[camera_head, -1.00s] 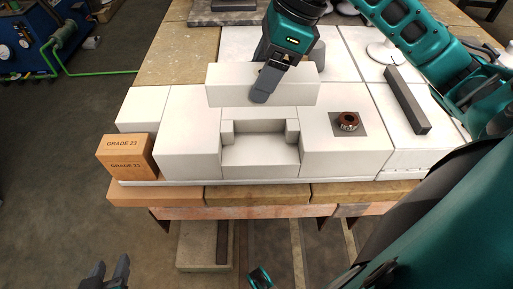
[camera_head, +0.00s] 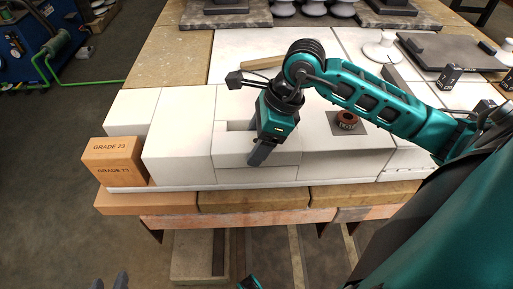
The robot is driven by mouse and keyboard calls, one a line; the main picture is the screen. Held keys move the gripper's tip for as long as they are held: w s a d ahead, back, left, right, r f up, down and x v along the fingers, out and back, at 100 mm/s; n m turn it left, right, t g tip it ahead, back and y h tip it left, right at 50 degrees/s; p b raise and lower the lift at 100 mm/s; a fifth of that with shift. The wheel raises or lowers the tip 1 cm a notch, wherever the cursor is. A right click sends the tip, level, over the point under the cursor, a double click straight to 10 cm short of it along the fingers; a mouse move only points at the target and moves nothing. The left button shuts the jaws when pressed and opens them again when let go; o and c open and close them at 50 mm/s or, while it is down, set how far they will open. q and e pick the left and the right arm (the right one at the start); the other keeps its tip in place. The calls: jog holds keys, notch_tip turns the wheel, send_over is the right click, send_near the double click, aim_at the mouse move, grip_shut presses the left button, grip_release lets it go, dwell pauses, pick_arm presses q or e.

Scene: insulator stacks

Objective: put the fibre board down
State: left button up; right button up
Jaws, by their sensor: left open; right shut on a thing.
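The white fibre board (camera_head: 230,152) is in the front of the recess between the white blocks. Its front face looks about level with theirs, and a dark gap shows behind it. My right gripper (camera_head: 262,151) reaches down over the board and is shut on it, one dark finger lying against the front face. The finger behind the board is hidden, and I cannot tell whether the board bears fully on the recess floor. My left gripper (camera_head: 110,282) is open and empty at the bottom left edge, well away from the board.
An orange-brown block marked GRADE 23 (camera_head: 115,161) stands at the left front corner. A brown ring (camera_head: 347,120) sits on a dark square at the right. Dark plates (camera_head: 455,52) and white discs lie farther back. My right arm spans the bench's right side.

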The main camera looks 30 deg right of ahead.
notch_tip(320, 180, down, 2)
jog(key=shift+f, duration=0.2)
jog(key=shift+f+b, duration=0.2)
jog(key=shift+b, duration=0.15)
jog(key=o, duration=1.1)
jog(key=shift+o, duration=0.2)
jog(key=shift+r, duration=0.1)
